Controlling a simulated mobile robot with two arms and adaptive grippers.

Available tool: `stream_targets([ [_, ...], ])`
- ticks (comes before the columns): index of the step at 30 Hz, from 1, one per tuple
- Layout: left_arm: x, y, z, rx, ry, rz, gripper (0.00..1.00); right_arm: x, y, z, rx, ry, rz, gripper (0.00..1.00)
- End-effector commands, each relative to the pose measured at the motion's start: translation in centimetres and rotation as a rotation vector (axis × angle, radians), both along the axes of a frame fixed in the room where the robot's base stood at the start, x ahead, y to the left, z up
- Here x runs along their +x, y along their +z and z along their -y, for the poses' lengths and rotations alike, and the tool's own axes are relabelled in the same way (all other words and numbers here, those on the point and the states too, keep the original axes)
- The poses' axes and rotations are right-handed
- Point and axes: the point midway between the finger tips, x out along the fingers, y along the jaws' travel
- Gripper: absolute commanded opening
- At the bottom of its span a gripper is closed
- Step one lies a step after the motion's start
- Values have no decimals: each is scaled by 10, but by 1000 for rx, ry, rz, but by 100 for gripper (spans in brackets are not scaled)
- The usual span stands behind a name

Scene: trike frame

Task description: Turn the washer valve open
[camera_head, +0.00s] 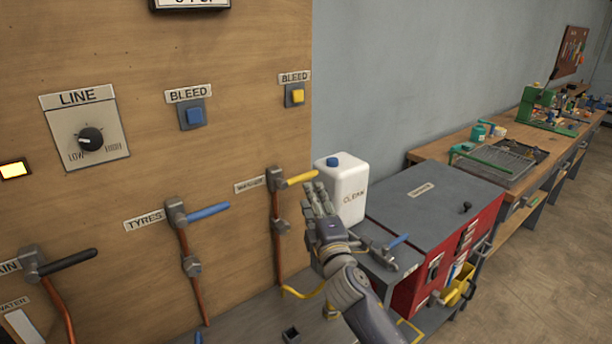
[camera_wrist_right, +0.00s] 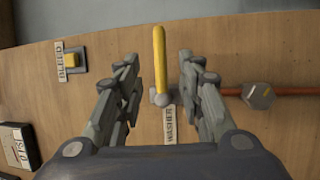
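The washer valve has a yellow lever (camera_head: 301,178) on a grey body (camera_head: 275,180), mounted on the wooden panel beside a label reading WASHER (camera_head: 250,184). The lever points right, across the copper pipe below it. My right gripper (camera_head: 318,198) is just right of the valve, its fingers near the lever's end. In the right wrist view the yellow lever (camera_wrist_right: 160,60) lies between the two spread fingers of the right gripper (camera_wrist_right: 158,88), with a gap on both sides. The right gripper is open. My left gripper is not in view.
To the left are the TYRES valve with a blue lever (camera_head: 208,212) and a valve with a black lever (camera_head: 68,260). A white jug (camera_head: 346,190) stands close behind my right gripper, beside a red cabinet (camera_head: 470,240). A yellow BLEED button (camera_head: 297,96) is above.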

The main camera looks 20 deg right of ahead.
Motion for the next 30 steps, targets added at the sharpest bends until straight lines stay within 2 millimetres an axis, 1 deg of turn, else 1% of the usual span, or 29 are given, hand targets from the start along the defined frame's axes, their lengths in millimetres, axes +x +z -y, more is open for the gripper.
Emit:
stream_targets([
  [1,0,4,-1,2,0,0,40,8,5,0,2,-1,2,35],
  [9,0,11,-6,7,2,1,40,48,11,3,3,-1,0,35],
  [15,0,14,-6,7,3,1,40,73,14,4,3,-1,0,35],
  [21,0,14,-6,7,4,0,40,87,17,5,4,-1,-1,35],
  [30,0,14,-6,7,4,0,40,91,17,5,4,1,-1,35],
])
